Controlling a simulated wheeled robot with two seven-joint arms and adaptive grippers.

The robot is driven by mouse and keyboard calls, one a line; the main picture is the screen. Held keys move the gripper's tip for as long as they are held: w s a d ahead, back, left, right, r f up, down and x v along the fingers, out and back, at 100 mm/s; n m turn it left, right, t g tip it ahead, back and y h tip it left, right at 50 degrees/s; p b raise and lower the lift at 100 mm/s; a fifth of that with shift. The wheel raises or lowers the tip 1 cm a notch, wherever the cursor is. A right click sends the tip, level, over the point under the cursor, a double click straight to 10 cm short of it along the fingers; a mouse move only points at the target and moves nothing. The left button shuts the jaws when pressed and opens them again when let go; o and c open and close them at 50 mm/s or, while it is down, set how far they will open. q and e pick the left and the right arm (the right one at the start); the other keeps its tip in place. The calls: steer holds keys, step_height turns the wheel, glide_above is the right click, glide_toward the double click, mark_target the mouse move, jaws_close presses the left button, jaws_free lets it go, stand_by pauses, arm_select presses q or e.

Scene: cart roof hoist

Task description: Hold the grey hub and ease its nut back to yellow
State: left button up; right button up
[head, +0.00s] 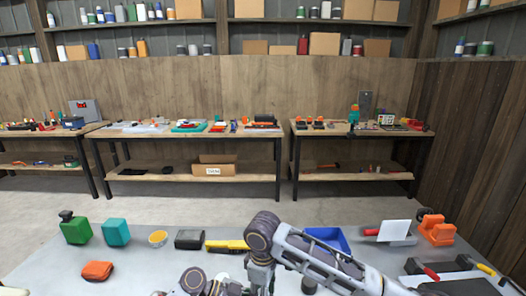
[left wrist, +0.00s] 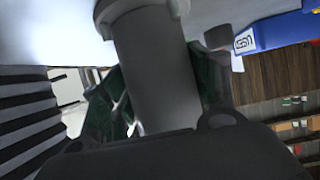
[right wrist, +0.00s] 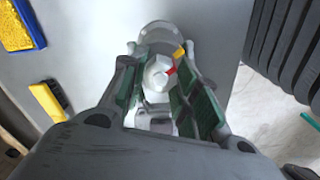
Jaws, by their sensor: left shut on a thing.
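The grey hub (left wrist: 158,75) is an upright-looking cylinder with a wider rim in the left wrist view. My left gripper (left wrist: 165,110) is shut on it, with a green-padded finger on each side. In the right wrist view the pale nut (right wrist: 157,76) sits on the hub's round grey top. A red mark (right wrist: 170,71) is on the nut's side, and a yellow mark (right wrist: 180,53) lies on the rim, a little apart from it. My right gripper (right wrist: 158,98) is open, its green pads on either side of the nut. In the head view my arms hide the hub and nut.
Orange clamps (head: 437,231) and tools stand at the right.

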steer(key=o, duration=0.5)
steer(key=shift+c, duration=0.2)
steer(key=shift+r, duration=0.1)
steer(key=shift+r, duration=2.9)
arm_select(q)
steer(key=o, duration=1.3)
steer(key=shift+o, duration=0.2)
steer(key=shift+a, duration=0.15)
